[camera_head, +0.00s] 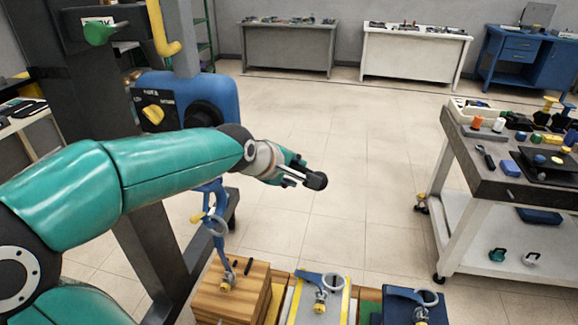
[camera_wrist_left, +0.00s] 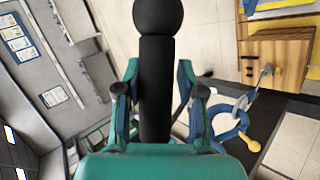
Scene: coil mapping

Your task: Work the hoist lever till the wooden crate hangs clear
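My left gripper (camera_head: 296,175) is in the middle of the head view, reaching right. In the left wrist view its fingers (camera_wrist_left: 158,92) stand on either side of a black rod with a ball end, the lever (camera_wrist_left: 157,75), with narrow gaps showing. The lever's dark knob (camera_head: 316,181) juts past the fingertips. The wooden crate (camera_head: 232,297) is at the bottom, with a yellow-based ring on top and a blue hook (camera_head: 214,218) above it. The crate also shows in the left wrist view (camera_wrist_left: 275,62). Its underside is hidden in the head view. My right gripper is not seen.
The blue hoist housing (camera_head: 222,98) with a yellow knob is behind my arm, on a dark frame. A yellow-edged grey load (camera_head: 312,300) and a dark blue one (camera_head: 410,308) stand right of the crate. A cart (camera_head: 470,150) is at right. The central floor is clear.

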